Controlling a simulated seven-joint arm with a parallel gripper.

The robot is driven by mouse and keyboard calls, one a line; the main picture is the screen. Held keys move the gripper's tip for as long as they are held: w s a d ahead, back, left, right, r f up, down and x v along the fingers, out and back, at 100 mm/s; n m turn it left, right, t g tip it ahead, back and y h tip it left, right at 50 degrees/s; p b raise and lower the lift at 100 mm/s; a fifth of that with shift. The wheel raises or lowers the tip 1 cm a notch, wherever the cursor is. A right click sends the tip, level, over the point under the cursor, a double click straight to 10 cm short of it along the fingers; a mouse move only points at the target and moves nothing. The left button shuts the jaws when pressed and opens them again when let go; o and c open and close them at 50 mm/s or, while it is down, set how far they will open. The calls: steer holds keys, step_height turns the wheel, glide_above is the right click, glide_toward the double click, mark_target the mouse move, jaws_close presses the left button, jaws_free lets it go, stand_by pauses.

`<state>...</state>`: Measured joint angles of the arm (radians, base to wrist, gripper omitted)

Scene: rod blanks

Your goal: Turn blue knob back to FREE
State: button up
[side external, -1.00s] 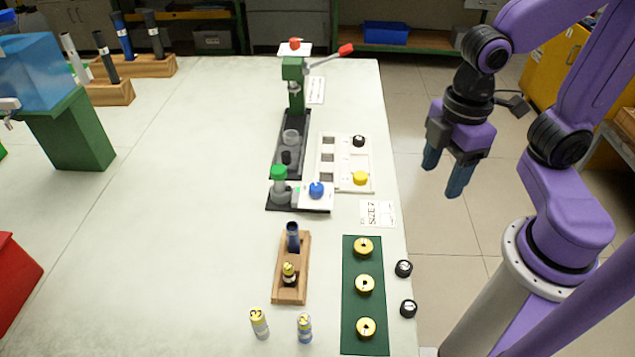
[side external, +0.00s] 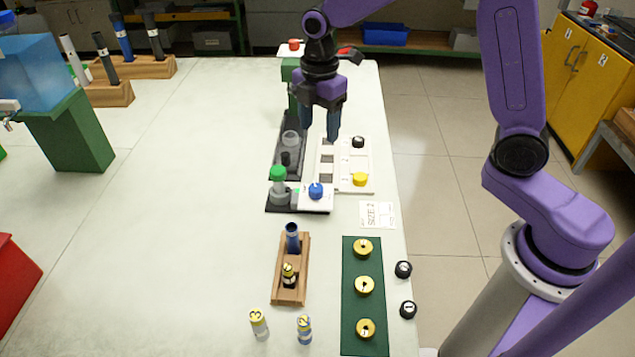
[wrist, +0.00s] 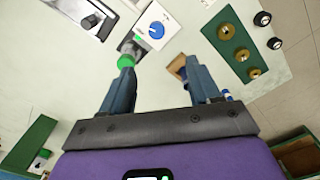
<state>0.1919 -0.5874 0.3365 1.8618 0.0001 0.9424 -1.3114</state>
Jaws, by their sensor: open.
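The blue knob (side external: 315,190) sits on a white plate (side external: 313,203) on a dark base near the middle of the table. It also shows in the wrist view (wrist: 156,30), ahead of the fingers, with a pale pointer mark; I cannot read its setting. A grey fixture with a green cap (side external: 278,173) stands just left of the knob. My gripper (side external: 333,138) is open and empty, above the table and behind the knob in the side view. In the wrist view its fingers (wrist: 163,85) are spread wide and touch nothing.
A green press (side external: 291,75) with a red-tipped lever stands behind, partly hidden by my arm. A white panel (side external: 365,150) holds black and yellow knobs to the right. A wooden rack (side external: 291,268), a green mat (side external: 350,310) with brass rings and loose rods lie in front.

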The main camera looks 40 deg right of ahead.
mark_target(318, 186)
steer(key=f, duration=1.1)
steer(key=w+f, duration=0.1)
steer(key=f, duration=0.5)
steer(key=shift+d+f, duration=0.15)
steer(key=shift+f, duration=0.2)
steer(key=c, duration=1)
steer(key=shift+s, duration=0.1)
steer(key=shift+c, duration=0.2)
